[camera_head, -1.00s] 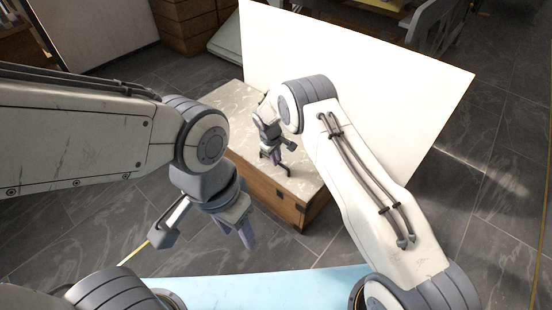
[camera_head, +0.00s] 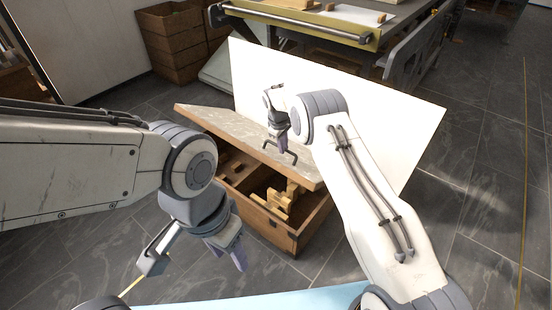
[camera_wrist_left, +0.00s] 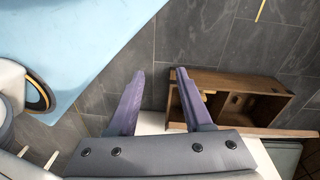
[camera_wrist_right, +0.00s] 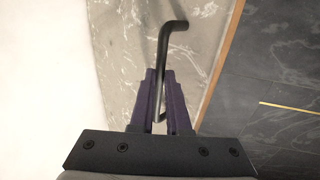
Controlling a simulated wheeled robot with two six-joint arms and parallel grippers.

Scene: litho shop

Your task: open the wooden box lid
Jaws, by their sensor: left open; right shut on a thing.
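The wooden box (camera_head: 270,229) stands on the floor with its lid (camera_head: 222,128) raised at an angle. The lid has a pale stone-like top with a wooden edge and a dark bar handle (camera_head: 281,156). My right gripper (camera_head: 283,146) is shut on the handle; the right wrist view shows the handle (camera_wrist_right: 172,60) between its fingers (camera_wrist_right: 161,115). The box interior shows under the lid, with light wooden pieces (camera_head: 282,198) inside. My left gripper (camera_head: 239,252) is open and empty, in front and to the left of the box. The left wrist view shows the open box (camera_wrist_left: 250,82) beyond its fingers (camera_wrist_left: 158,75).
A large white panel (camera_head: 390,130) stands right behind the box. Wooden crates (camera_head: 178,45) are stacked at the back left. A table with a metal rail (camera_head: 300,22) stands behind the panel. A light blue surface (camera_head: 270,299) lies at the front. Grey floor is free left and right.

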